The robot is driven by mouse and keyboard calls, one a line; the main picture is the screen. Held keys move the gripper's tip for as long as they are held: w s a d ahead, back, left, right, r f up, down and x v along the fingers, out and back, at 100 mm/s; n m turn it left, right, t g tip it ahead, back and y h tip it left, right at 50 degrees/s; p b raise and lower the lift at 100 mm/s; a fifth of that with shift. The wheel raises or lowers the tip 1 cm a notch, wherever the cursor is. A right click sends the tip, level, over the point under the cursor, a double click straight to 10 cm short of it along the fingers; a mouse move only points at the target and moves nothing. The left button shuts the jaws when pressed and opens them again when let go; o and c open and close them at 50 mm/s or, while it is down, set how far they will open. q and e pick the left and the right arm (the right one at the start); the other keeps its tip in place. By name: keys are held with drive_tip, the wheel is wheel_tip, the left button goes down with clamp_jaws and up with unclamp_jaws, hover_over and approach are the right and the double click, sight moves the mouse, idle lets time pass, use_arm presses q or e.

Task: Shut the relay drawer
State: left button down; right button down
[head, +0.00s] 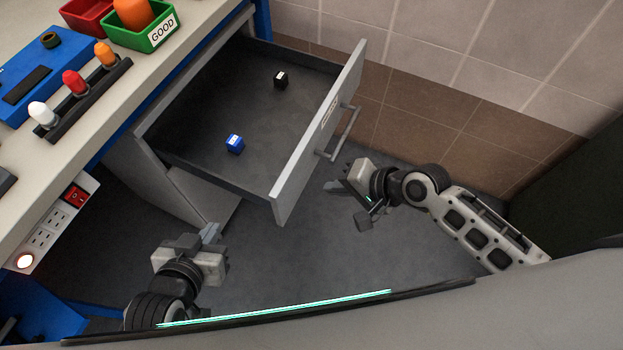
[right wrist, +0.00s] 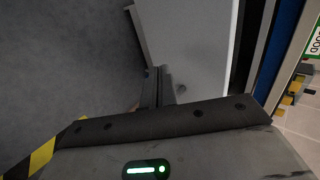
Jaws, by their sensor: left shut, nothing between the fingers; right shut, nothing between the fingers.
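The grey drawer (head: 200,105) is pulled well out from under the bench. Its pale front panel (head: 300,165) has a bar handle (head: 346,135) on the outer face. A blue relay (head: 235,144) and a black relay (head: 281,80) lie apart on the drawer floor. My right gripper (head: 330,187) is shut and empty, outside the front panel and a little below the handle in the head view. In the right wrist view its fingers (right wrist: 158,84) point towards the panel (right wrist: 185,40); contact cannot be told. My left gripper (head: 213,232) is shut and empty, left of the panel's near end.
The bench top (head: 120,95) holds a green bin (head: 150,38) marked GOOD, a red bin (head: 85,14) and a rack of coloured plugs (head: 85,98). A socket strip (head: 50,225) is on the bench front. A tiled wall (head: 440,60) stands behind. The floor (head: 300,245) before the drawer is clear.

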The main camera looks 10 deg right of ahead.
sight(299, 182)
drive_tip(key=shift+w+a+f, duration=0.25)
drive_tip(key=shift+w+a, duration=0.3)
drive_tip(key=shift+a, duration=0.25)
drive_tip(key=shift+w+a+f, duration=0.25)
drive_tip(key=shift+w+a, duration=0.3)
drive_tip(key=shift+a, duration=0.2)
drive_tip(key=shift+w+a+f, duration=0.25)
drive_tip(key=shift+w+a, duration=0.3)
drive_tip(key=shift+a, duration=0.25)
drive_tip(key=shift+a, duration=0.1)
